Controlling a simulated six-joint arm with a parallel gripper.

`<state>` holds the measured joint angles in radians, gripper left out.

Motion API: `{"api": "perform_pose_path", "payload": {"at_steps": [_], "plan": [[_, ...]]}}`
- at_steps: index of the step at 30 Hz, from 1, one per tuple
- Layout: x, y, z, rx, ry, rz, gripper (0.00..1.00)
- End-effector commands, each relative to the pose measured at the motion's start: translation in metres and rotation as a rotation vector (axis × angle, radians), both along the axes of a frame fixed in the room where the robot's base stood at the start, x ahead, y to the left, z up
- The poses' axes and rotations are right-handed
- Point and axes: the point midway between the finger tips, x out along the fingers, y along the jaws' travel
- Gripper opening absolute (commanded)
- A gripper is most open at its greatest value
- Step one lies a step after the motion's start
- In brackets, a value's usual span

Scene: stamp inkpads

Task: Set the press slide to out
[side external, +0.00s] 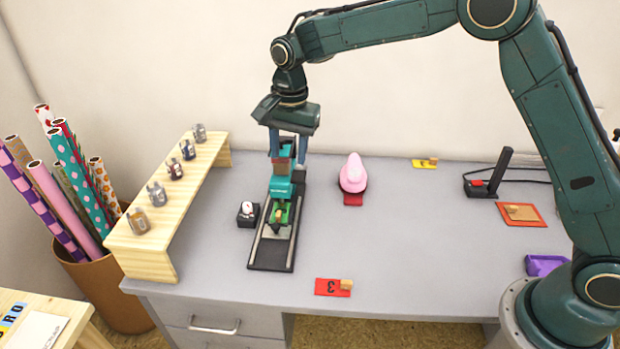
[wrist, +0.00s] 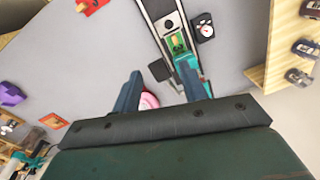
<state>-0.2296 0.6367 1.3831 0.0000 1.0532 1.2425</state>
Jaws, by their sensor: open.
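The teal press (side external: 281,188) stands on a dark rail base (side external: 270,254) on the grey desk. Its green slide (side external: 281,213) sits on the rail just in front of the press. The rail runs clear toward the desk's front edge. In the wrist view the slide (wrist: 178,42) lies beside the teal press body (wrist: 188,72). My gripper (side external: 288,160) points down above the rear of the press, fingers apart and nothing gripped. The fingers also show in the wrist view (wrist: 160,80), one overlapping the press body. Contact with the press cannot be told.
A black dial box (side external: 248,214) sits left of the rail. A wooden shelf (side external: 160,212) with several ink bottles borders the left.

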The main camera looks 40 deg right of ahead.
Motion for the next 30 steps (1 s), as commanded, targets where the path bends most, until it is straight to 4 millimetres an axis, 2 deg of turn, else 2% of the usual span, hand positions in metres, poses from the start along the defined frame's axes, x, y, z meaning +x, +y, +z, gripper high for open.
{"api": "perform_pose_path", "payload": {"at_steps": [1, 3, 9, 13, 23, 30], "plan": [[0.007, 0.006, -0.015, -0.002, 0.015, -0.024, 0.43], [0.014, 0.012, -0.03, -0.003, 0.029, -0.06, 0.43], [0.027, 0.026, -0.063, -0.008, 0.06, -0.136, 0.43], [0.03, 0.029, -0.073, -0.01, 0.068, -0.16, 0.43], [0.031, 0.03, -0.077, -0.01, 0.068, -0.166, 0.43], [0.03, 0.03, -0.094, -0.012, 0.071, -0.165, 0.43]]}}
